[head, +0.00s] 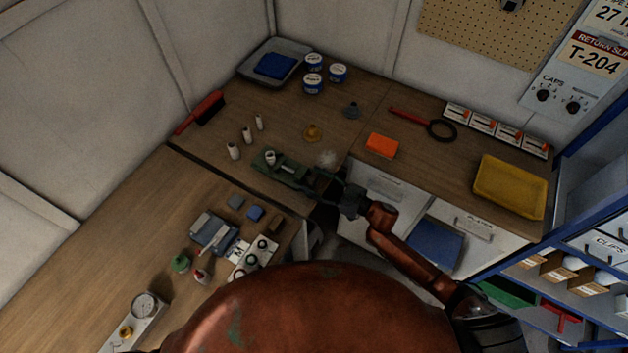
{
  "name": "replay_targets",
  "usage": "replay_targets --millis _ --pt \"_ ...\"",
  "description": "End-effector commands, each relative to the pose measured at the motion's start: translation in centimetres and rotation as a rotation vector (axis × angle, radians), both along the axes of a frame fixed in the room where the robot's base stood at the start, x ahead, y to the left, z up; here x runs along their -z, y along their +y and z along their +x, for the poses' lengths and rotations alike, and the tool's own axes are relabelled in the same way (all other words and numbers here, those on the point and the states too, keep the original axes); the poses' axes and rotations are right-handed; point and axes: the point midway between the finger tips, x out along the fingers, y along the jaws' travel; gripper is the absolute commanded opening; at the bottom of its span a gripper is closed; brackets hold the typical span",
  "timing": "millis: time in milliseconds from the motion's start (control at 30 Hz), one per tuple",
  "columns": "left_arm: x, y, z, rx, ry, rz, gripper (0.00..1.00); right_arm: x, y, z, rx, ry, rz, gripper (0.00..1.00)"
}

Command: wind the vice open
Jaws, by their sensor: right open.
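The green vice (277,167) sits near the front edge of the back bench, with a small pale cylindrical piece (270,157) at its jaws. My right gripper (322,182) reaches in from the lower right and is open at the vice's right end. Its dark fingers overlap that end, so the vice's handle is hard to make out. I cannot tell whether the fingers touch it. My left gripper is not in view.
Several white cylinders (247,134) stand left of the vice. A yellow tray (510,186) is at the far right. Drawers (470,228) are below the bench edge.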

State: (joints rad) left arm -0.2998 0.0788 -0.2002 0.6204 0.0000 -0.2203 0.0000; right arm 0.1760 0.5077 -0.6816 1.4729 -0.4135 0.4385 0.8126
Motion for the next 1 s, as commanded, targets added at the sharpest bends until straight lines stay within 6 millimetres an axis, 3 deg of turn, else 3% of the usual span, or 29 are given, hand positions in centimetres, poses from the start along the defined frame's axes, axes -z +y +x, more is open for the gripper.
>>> replay_targets --millis 267,867,1000 --pt "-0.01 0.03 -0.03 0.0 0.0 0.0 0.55 -0.02 0.15 0.12 0.0 -0.001 -0.001 0.55" --pt "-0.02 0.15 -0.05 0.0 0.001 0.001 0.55 -0.03 0.12 0.11 0.0 -0.001 -0.001 0.14" --pt "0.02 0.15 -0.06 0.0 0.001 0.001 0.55 -0.02 0.12 0.11 0.0 -0.016 -0.01 0.12"
